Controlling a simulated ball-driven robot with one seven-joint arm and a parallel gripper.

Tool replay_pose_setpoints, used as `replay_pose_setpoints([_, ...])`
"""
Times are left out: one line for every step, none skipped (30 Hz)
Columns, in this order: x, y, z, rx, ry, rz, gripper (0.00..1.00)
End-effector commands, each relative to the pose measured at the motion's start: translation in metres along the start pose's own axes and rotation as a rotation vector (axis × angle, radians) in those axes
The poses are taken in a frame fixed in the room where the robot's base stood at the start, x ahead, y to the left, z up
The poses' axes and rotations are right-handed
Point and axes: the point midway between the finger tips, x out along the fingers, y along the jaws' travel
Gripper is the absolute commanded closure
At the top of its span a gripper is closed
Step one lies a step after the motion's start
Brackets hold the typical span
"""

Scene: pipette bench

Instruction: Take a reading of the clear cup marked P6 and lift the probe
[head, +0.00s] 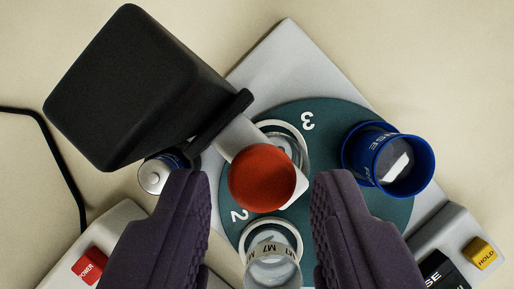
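The clear cup marked P6 cannot be picked out, as no P6 label is readable. One clear cup (288,145) stands near number 3 on the teal turntable (330,200), partly hidden under the red knob (262,178) and its light arm. Another clear cup (272,268), below the knob, has a label that seems to read M7. The probe itself is not clearly visible; the knob's arm joins a black box (140,85). My gripper (260,182) is open, its purple fingers apart to either side of the knob, with nothing visibly held.
A blue cup (410,168) with partly readable lettering stands on the turntable's right side. A small silver-topped cylinder (156,176) is at left. A red POWER button (89,266) is lower left, a yellow HOLD button (482,252) lower right. A black cable runs along the left.

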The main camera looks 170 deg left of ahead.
Motion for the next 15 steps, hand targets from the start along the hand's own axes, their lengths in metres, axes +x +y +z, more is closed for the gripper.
replay_pose_setpoints([0.0062,0.0001,0.0003,0.0,0.0,0.001,0.61])
replay_pose_setpoints([0.0082,0.0,0.0002,0.0,0.0,0.0,0.61])
replay_pose_setpoints([0.0101,-0.0001,-0.0001,0.0,0.001,-0.001,0.61])
replay_pose_setpoints([0.0111,-0.0002,-0.0002,0.0,0.001,-0.001,0.61])
replay_pose_setpoints([0.0117,-0.0001,-0.0004,0.0,0.001,-0.001,0.61])
replay_pose_setpoints([0.012,-0.0002,-0.0005,-0.001,0.001,-0.002,0.61])
replay_pose_setpoints([0.012,-0.0002,-0.0006,-0.001,0.001,-0.002,0.61])
replay_pose_setpoints([0.0119,-0.0002,-0.0006,-0.001,0.001,-0.002,0.61])
replay_pose_setpoints([0.0117,-0.0002,-0.0006,-0.001,0.001,-0.002,0.61])
replay_pose_setpoints([0.0117,-0.0001,-0.0007,-0.001,0.001,-0.002,0.61])
replay_pose_setpoints([0.0116,-0.0001,-0.0007,-0.001,0.001,-0.002,0.61])
replay_pose_setpoints([0.0116,-0.0001,-0.0007,-0.001,0.001,-0.002,0.66])
replay_pose_setpoints([0.0115,-0.0001,-0.0007,-0.001,0.001,-0.002,0.73])
replay_pose_setpoints([0.0115,-0.0001,-0.0007,-0.001,0.001,-0.002,0.8])
replay_pose_setpoints([0.0115,-0.0001,-0.0007,-0.001,0.001,-0.002,0.89])
